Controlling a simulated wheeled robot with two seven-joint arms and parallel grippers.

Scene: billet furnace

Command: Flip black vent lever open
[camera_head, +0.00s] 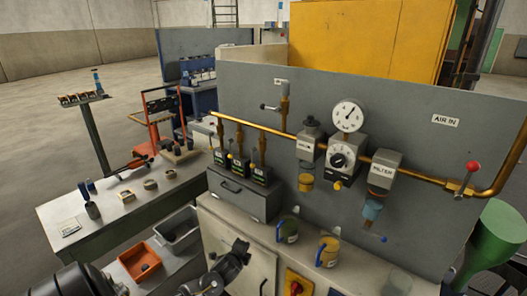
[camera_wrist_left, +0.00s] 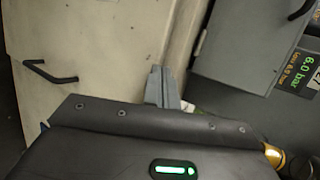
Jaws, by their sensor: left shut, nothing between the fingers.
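The vent lever (camera_head: 269,107) is a small dark handle sticking out to the left from a short brass pipe stub high on the grey panel. A small label (camera_head: 281,82), too small to read, sits above it. My left gripper (camera_head: 240,246) is low in front of the cream cabinet, well below the lever and apart from it. In the left wrist view its fingers (camera_wrist_left: 162,85) are together with nothing between them. The lever does not show in the left wrist view. My right gripper is not in view.
A brass pipe (camera_head: 250,124) runs along the panel with a dial gauge (camera_head: 348,116), regulator and filter. A grey drawer box (camera_head: 240,195) stands below the lever with several small black units on top. Mugs (camera_head: 327,250) stand on the cabinet top. A red-knobbed lever (camera_head: 472,167) is at right.

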